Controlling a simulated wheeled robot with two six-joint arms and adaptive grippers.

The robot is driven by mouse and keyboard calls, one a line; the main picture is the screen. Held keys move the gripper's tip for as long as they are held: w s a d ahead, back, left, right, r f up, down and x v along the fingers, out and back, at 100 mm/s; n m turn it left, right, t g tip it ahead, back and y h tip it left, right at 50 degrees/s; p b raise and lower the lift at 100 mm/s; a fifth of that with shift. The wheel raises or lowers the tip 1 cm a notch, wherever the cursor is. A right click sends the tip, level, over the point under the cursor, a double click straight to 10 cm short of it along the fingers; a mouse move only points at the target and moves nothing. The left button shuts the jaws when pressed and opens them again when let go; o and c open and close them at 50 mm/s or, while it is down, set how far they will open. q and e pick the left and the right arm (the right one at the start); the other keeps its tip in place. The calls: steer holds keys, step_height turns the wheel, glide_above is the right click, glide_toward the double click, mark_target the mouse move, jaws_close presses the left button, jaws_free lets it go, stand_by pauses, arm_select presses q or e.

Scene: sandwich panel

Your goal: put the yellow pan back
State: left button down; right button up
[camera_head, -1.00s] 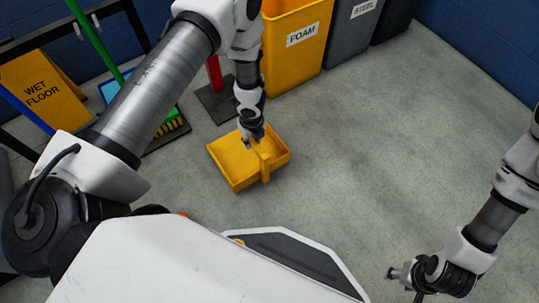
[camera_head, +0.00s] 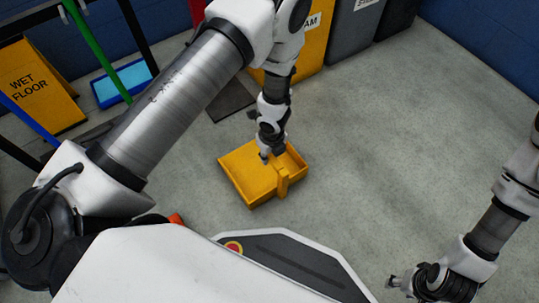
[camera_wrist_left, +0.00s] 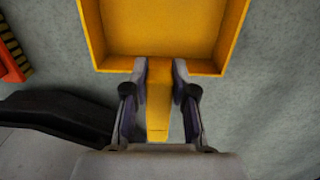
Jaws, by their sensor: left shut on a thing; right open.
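The yellow pan (camera_head: 245,172) is an open, shallow dustpan-like tray with a short handle. My left gripper (camera_head: 268,158) is over it in the head view. In the left wrist view, the left gripper (camera_wrist_left: 159,75) is shut on the pan's yellow handle (camera_wrist_left: 158,110), with a finger on each side, and the tray (camera_wrist_left: 160,28) extends ahead of the fingers. I cannot tell how far the pan is above the floor. My right gripper (camera_head: 397,284) is open and empty at the lower right, far from the pan.
A yellow wet floor sign (camera_head: 38,88) stands at the left beside a rack with green and blue poles and a blue pan (camera_head: 124,84). A yellow foam bin (camera_head: 311,50) and grey bin (camera_head: 355,40) stand at the back. The floor (camera_head: 420,150) on the right is clear.

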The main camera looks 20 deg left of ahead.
arm_select(q)
steer(key=c, duration=0.9)
jaws_free()
steer(key=shift+f, duration=0.1)
steer(key=shift+c, duration=0.2)
step_height(320, 180, up, 12)
steer(key=p, duration=1.2)
steer(key=shift+s+d+r, duration=0.15)
steer(key=shift+d+r, duration=0.05)
steer(key=shift+d, duration=0.15)
